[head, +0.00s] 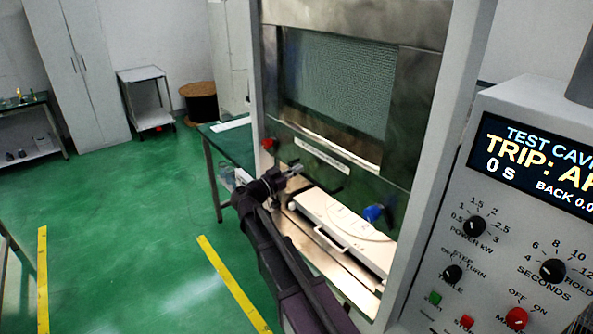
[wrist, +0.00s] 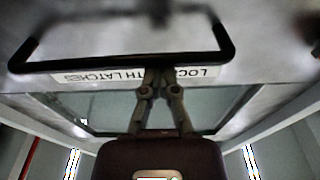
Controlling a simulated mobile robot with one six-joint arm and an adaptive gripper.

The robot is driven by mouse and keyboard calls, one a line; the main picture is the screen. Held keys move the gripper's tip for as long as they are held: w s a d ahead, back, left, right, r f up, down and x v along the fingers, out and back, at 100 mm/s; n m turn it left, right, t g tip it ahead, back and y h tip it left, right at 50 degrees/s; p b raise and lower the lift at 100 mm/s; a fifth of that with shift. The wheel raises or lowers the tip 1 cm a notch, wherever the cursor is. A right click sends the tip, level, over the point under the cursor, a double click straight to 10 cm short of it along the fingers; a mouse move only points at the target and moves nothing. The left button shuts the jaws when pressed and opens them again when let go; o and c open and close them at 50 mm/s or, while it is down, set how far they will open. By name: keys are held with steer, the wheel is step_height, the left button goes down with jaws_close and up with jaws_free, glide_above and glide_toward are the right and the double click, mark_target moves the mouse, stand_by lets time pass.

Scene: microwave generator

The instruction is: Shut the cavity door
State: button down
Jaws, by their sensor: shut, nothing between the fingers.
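The cavity door (head: 397,165) is a steel panel with a mesh window (head: 338,80) and a white label strip (head: 322,155) below it. A white slab-like piece with its own handle (head: 335,222) lies below the panel. In the wrist view a black bar handle (wrist: 120,61) crosses in front of the label (wrist: 112,75), whose lettering reads upside down. My gripper (head: 296,170) is at the door's lower left front. In the wrist view my gripper (wrist: 160,72) has its fingers together and empty, with the tips close to the bar. I cannot tell whether they touch it.
A red knob (head: 268,143) is at the panel's left and a blue knob (head: 373,213) at its lower right. The control console (head: 500,250) stands close on the right, its screen reading "TRIP". A green-topped table (head: 232,145) is behind left. Open green floor lies left.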

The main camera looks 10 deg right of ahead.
step_height(320, 180, down, 31)
steer(key=b, duration=3)
steer(key=shift+f, duration=0.15)
steer(key=shift+r, duration=0.2)
steer(key=s+a+r+p, duration=0.2)
steer(key=s+a, duration=0.2)
steer(key=a, duration=0.3)
steer(key=shift+s+a+r, duration=0.15)
steer(key=shift+s+a, duration=0.15)
steer(key=shift+a, duration=0.1)
steer(key=shift+d, duration=0.1)
